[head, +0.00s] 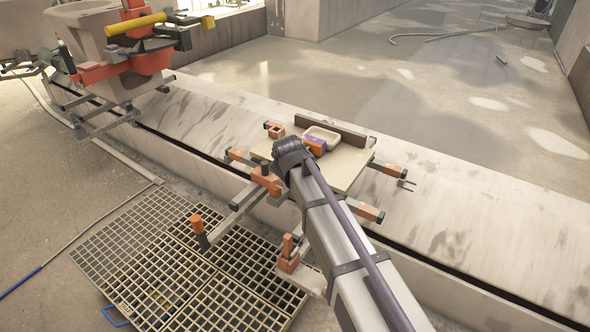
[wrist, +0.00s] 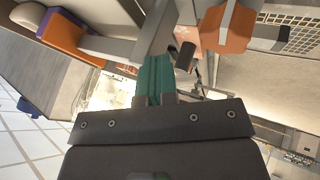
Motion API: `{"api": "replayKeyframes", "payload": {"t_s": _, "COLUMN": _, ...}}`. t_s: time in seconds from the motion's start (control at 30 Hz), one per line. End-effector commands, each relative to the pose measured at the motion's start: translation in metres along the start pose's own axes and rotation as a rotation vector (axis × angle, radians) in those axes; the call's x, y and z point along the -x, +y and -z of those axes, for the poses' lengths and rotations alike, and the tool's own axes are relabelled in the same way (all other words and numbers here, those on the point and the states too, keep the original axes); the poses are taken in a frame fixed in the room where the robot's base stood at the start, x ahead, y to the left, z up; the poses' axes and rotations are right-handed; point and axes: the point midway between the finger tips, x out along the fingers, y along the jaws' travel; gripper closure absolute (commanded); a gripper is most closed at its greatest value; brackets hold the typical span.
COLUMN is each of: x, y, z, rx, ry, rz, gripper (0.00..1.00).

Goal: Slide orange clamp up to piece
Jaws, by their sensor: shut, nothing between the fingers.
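In the wrist view my gripper (wrist: 155,72) shows teal finger pads closed together with nothing held between them. An orange clamp block (wrist: 228,28) on a grey bar is at the upper right, apart from the fingertips. An orange and purple block (wrist: 72,38) lies at the upper left, beside a cream piece (wrist: 28,14). In the head view, a shallow beige dish-like piece (head: 321,134) sits on a pale board (head: 345,172), with the orange and purple block (head: 314,145) against it. Several orange clamps stand around the board, including one (head: 267,180) near my wrist. My fingertips are hidden there.
The board rests on a long pale ledge (head: 460,215) with a dark slot along it. Other orange clamp ends (head: 388,169) stick out at the right. A grating (head: 170,265) covers the floor at lower left. An orange fixture with a yellow cylinder (head: 135,24) stands at upper left.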

Motion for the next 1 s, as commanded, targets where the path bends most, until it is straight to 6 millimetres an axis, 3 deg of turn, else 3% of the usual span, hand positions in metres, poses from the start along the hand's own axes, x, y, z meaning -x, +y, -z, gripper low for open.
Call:
{"api": "replayKeyframes", "payload": {"t_s": 0.27, "x": 0.001, "y": -0.002, "z": -0.001, "rx": -0.001, "ry": 0.0, "rz": 0.0, "gripper": 1.0}}
{"api": "replayKeyframes", "payload": {"t_s": 0.47, "x": 0.015, "y": -0.023, "z": -0.004, "rx": -0.003, "ry": -0.002, "rz": -0.002, "gripper": 1.0}}
{"api": "replayKeyframes", "payload": {"t_s": 0.53, "x": 0.029, "y": -0.031, "z": -0.004, "rx": -0.007, "ry": -0.003, "rz": -0.004, "gripper": 1.0}}
{"api": "replayKeyframes", "payload": {"t_s": 0.6, "x": 0.058, "y": -0.026, "z": -0.001, "rx": -0.008, "ry": -0.003, "rz": -0.004, "gripper": 1.0}}
{"api": "replayKeyframes", "payload": {"t_s": 0.8, "x": 0.11, "y": -0.026, "z": -0.001, "rx": -0.007, "ry": -0.004, "rz": -0.005, "gripper": 1.0}}
{"api": "replayKeyframes", "payload": {"t_s": 1.0, "x": 0.12, "y": -0.03, "z": -0.004, "rx": -0.008, "ry": -0.004, "rz": -0.004, "gripper": 1.0}}
